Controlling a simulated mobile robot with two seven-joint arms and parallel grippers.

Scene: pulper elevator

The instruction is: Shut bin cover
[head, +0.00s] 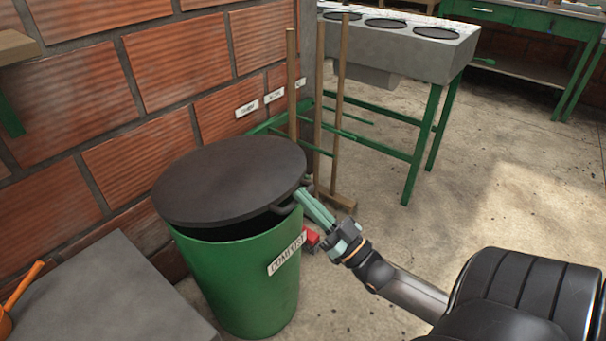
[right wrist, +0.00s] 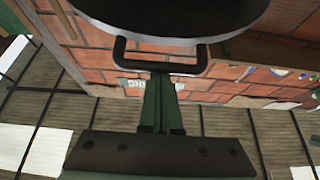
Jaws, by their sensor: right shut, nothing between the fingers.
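The bin cover (head: 230,180) is a dark round lid on the green compost bin (head: 240,275). It sits slightly raised, with a dark gap under its front edge. Its black loop handle (right wrist: 118,52) sticks out from the rim in the right wrist view; in the head view it is partly hidden by the fingers. My right gripper (head: 304,193) is shut and empty, with its green fingertips at the handle on the lid's right side. In the right wrist view the fingertips (right wrist: 160,78) meet the handle's outer bar; I cannot tell whether they touch it. My left gripper is not in view.
A brick wall (head: 80,100) stands behind the bin. A grey block (head: 110,295) is at the lower left, with an orange tool (head: 25,285) beside it. Wooden poles (head: 340,100) and a green-legged concrete bench (head: 400,45) stand behind. The floor (head: 500,190) at right is clear.

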